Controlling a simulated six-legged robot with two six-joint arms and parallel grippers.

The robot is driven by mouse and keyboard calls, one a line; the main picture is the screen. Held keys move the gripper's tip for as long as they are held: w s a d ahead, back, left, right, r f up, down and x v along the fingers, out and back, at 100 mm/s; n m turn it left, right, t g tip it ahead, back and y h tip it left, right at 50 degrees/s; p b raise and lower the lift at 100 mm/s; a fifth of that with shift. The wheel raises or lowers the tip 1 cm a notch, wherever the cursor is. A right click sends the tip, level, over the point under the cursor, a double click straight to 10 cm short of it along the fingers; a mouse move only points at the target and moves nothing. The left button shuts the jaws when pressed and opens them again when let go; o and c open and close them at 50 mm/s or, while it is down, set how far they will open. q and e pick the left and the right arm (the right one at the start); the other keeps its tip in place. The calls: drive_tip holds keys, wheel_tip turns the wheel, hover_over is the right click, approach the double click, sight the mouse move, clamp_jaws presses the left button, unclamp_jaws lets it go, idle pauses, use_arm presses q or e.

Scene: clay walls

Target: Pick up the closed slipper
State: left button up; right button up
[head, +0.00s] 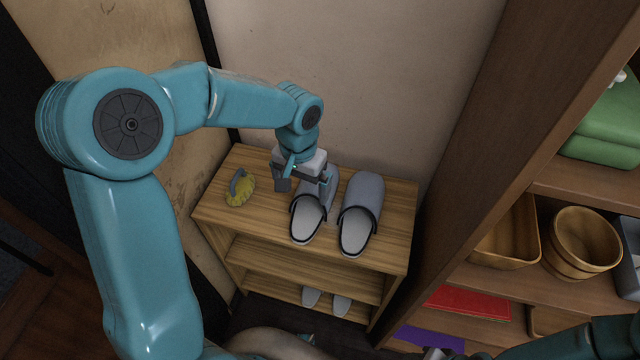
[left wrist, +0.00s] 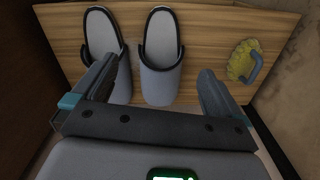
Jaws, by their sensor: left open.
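Two grey slippers with pale insoles and dark rims lie side by side on the wooden shelf top, their covered toes toward the wall. The left slipper (head: 307,220) is partly hidden by my gripper; the right slipper (head: 360,212) is clear. My left gripper (head: 304,184) is open and empty above the toe of the left slipper. In the left wrist view this slipper (left wrist: 161,68) shows between the two fingers (left wrist: 160,90), and the other slipper (left wrist: 103,45) is at the left. Only part of my right gripper (head: 437,353) shows at the bottom edge; its jaws are unclear.
A yellow brush with a grey handle (head: 240,188) lies left of the slippers. Another pale pair (head: 326,301) shows on a lower level of the small wooden shelf (head: 260,246). A wall stands close behind. A tall cabinet (head: 490,140) with wooden tubs (head: 580,243) stands right.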

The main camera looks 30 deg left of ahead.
use_arm(q)
hover_over(303, 226)
wheel_tip(303, 226, down, 11)
drive_tip(key=shift+r, duration=0.1)
wheel_tip(303, 226, down, 5)
drive_tip(key=shift+f, duration=0.1)
drive_tip(key=shift+w+a+f, duration=0.1)
drive_tip(key=shift+f, duration=0.1)
drive_tip(key=shift+r, duration=0.15)
use_arm(e)
drive_tip(key=shift+w+f, duration=0.15)
drive_tip(key=shift+w, duration=0.05)
use_arm(q)
drive_tip(key=c, duration=1)
